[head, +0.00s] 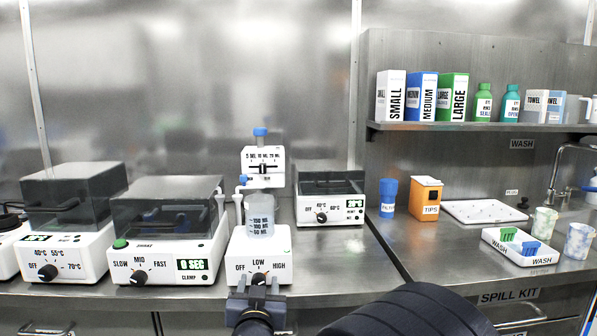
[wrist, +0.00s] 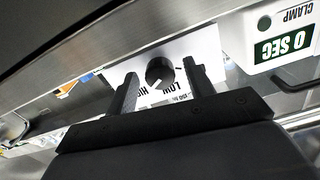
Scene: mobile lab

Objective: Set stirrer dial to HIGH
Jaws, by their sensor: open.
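The stirrer (head: 277,243) is a white box on the left bench with OFF, LOW and HIGH printed on its front and a beaker on top. Its black dial (wrist: 160,70) shows in the wrist view between the fingertips of my gripper (wrist: 161,74). The fingers are apart, one on each side of the dial, with a gap visible around it. The dial's pale mark seems to point down-left, near LOW and HIGH; the exact setting is hard to tell. In the head view my gripper (head: 257,284) partly covers the dial.
A shaker (head: 165,243) with a SLOW, MID, FAST dial stands close on the left. A heater box (head: 331,208) stands behind on the right. The bench edge runs just below the dial. The right bench holds a tips box (head: 425,198) and a wash rack (head: 518,246).

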